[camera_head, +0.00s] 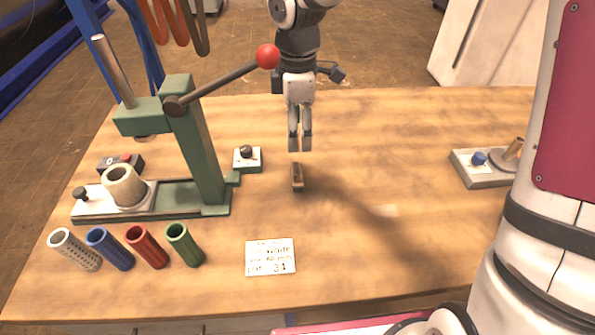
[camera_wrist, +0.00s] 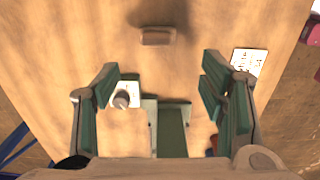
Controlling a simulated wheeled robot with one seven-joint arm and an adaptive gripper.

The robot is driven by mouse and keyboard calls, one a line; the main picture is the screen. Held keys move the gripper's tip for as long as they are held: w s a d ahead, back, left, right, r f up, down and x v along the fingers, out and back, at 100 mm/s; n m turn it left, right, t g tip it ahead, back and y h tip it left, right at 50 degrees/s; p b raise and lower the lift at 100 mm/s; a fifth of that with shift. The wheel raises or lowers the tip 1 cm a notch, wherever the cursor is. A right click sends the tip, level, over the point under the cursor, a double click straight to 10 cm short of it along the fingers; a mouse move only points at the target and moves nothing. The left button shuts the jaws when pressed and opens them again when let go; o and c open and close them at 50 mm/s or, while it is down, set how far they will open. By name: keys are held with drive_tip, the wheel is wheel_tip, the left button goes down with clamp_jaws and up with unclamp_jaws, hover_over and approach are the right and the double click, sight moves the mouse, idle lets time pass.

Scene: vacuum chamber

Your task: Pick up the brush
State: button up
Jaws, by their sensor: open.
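The brush (camera_head: 297,177) is a small brown block lying on the wooden table, right of the green press. In the wrist view the brush (camera_wrist: 157,36) shows near the top, beyond the open fingers and between their lines. My gripper (camera_head: 299,143) points down above the table, a little behind the brush in the head view. Its fingers are apart with nothing between them. In the wrist view my gripper (camera_wrist: 160,88) shows both green-padded fingers spread wide. It does not touch the brush.
A green lever press (camera_head: 200,150) with a red ball handle stands left of my gripper. A small knob box (camera_head: 247,159) sits close by. Several coloured tubes (camera_head: 147,247) and a white card (camera_head: 270,257) lie nearer. A fixture (camera_head: 485,166) stands right; the table between is clear.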

sight(297, 167)
wheel_tip(297, 167, down, 8)
drive_tip(key=shift+f, duration=0.1)
drive_tip(key=f, duration=0.5)
drive_tip(key=shift+w+a+b, duration=0.1)
drive_tip(key=shift+w+b, duration=0.15)
drive_tip(key=shift+b, duration=0.05)
drive_tip(key=c, duration=1.4)
drive_tip(key=shift+o, duration=0.2)
wheel_tip(297, 167, up, 10)
